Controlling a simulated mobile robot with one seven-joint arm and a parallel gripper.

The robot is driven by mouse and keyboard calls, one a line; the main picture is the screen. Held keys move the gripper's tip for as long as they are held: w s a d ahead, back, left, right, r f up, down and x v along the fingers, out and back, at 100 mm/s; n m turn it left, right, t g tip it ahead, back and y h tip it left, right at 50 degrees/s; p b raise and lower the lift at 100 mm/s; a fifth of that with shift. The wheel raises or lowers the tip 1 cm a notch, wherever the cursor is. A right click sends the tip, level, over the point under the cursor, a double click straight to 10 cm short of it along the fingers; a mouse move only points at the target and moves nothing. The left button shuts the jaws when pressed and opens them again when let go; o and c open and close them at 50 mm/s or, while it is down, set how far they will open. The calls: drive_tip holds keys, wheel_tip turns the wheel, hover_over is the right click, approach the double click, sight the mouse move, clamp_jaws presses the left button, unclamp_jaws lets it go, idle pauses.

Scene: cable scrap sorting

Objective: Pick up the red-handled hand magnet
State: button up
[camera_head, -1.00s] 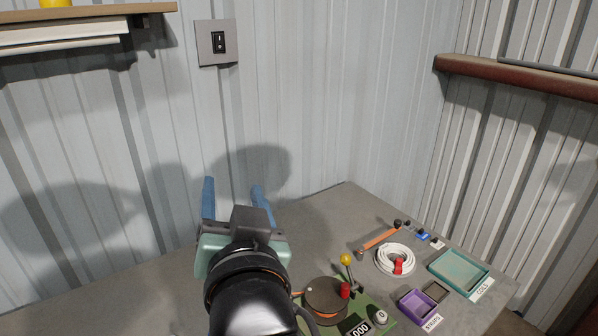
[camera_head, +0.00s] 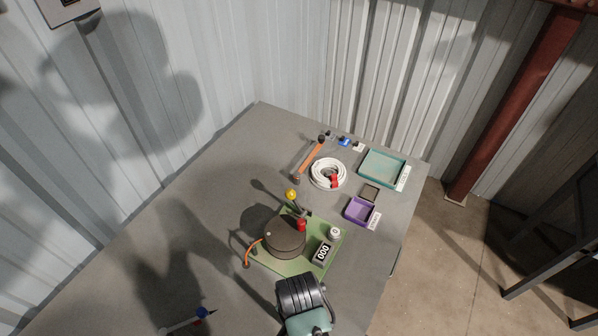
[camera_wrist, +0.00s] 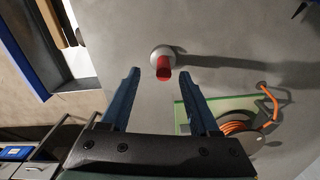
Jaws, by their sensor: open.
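The hand magnet (camera_wrist: 163,65) shows in the wrist view as a round silver base with a red handle pointing toward the camera. It stands on the grey table. My gripper (camera_wrist: 159,73) is open, with its two blue fingers apart and nothing held between them. The magnet appears between and slightly beyond the fingertips; I cannot tell the height gap. In the head view I cannot make out the magnet, and the fingers do not show; my dark and teal wrist is at the bottom.
A green board (camera_head: 262,258) with a dark drum (camera_head: 285,238) and levers stands near my wrist. A white cable coil (camera_head: 316,180), teal tray (camera_head: 364,172) and purple tray (camera_head: 349,215) lie farther right. The table's left-middle is clear.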

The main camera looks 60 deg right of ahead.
drive_tip(key=shift+w+d+f+p, duration=0.15)
drive_tip(key=shift+f+p, duration=0.15)
drive_tip(key=shift+f, duration=1.15)
drive_tip(key=shift+w+d+f+p, duration=0.15)
drive_tip(key=shift+f+p, duration=0.1)
drive_tip(key=shift+f, duration=1.2)
clamp_jaws()
